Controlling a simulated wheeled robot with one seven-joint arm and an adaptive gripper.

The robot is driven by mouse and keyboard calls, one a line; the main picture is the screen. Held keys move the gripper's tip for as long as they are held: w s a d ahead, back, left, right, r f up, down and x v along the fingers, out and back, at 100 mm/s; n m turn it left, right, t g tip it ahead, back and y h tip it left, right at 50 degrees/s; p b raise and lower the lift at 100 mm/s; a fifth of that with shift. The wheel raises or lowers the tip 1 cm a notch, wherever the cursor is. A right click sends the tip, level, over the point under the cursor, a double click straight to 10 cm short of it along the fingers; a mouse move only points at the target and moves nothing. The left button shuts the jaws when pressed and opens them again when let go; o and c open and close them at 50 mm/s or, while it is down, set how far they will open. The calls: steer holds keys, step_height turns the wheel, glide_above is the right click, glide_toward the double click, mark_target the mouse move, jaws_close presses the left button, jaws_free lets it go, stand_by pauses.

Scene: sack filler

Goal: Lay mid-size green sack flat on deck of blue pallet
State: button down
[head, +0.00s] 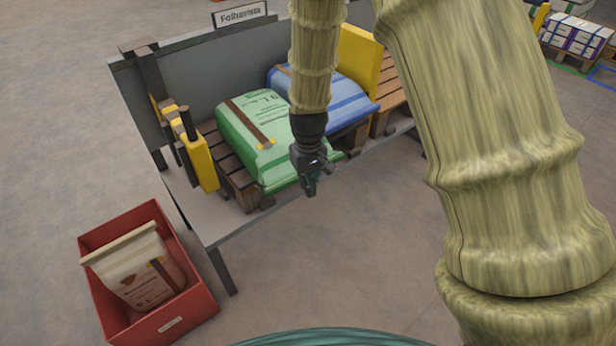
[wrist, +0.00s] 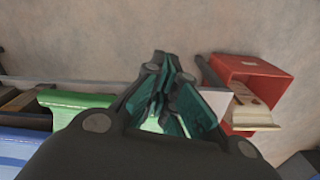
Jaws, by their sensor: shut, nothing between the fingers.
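The green sack (head: 255,125) lies flat on a brown slatted pallet (head: 238,183) on a grey bench. It also shows at the left of the wrist view (wrist: 80,100). My gripper (head: 311,188) is shut and empty, pointing down by the sack's near right end. In the head view it overlaps that end; I cannot tell whether they touch. Its teal fingers show in the wrist view (wrist: 167,108). A blue sack (head: 348,103) lies just right of the green one, hiding most of what is under it. No pallet looks clearly blue.
Yellow guards (head: 203,163) stand at the bench's left end, and a yellow panel (head: 360,58) behind the blue sack. A red bin (head: 185,325) with a cream sack (head: 140,275) stands on the floor at lower left. Floor before the bench is clear.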

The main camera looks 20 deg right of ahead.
steer(key=w+f, duration=0.4)
steer(key=shift+a+f, duration=0.25)
steer(key=shift+f, duration=0.15)
stand_by(0.4)
